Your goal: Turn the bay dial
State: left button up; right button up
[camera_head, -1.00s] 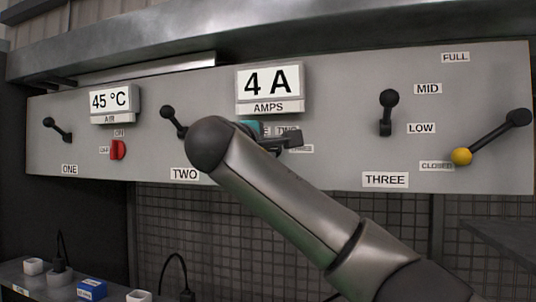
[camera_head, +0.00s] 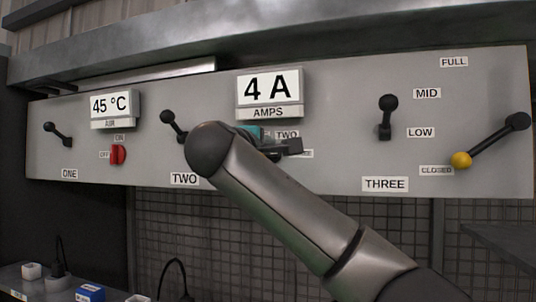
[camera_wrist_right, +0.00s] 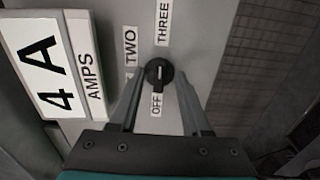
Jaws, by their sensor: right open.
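The bay dial (camera_wrist_right: 159,73) is a round black knob with a white mark, in the right wrist view. Labels OFF, TWO and THREE stand around it. I cannot tell for sure which label the mark points to. My right gripper (camera_wrist_right: 162,84) is open, with one finger on each side of the dial; contact is not clear. In the head view the right gripper (camera_head: 291,147) is at the panel below the AMPS display, and my forearm and hand hide the dial. My left gripper is not in view.
Small blocks stand on a lower-left shelf.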

jog(key=shift+s, duration=0.1)
jog(key=b+v, duration=0.6)
jog(key=v, duration=0.9)
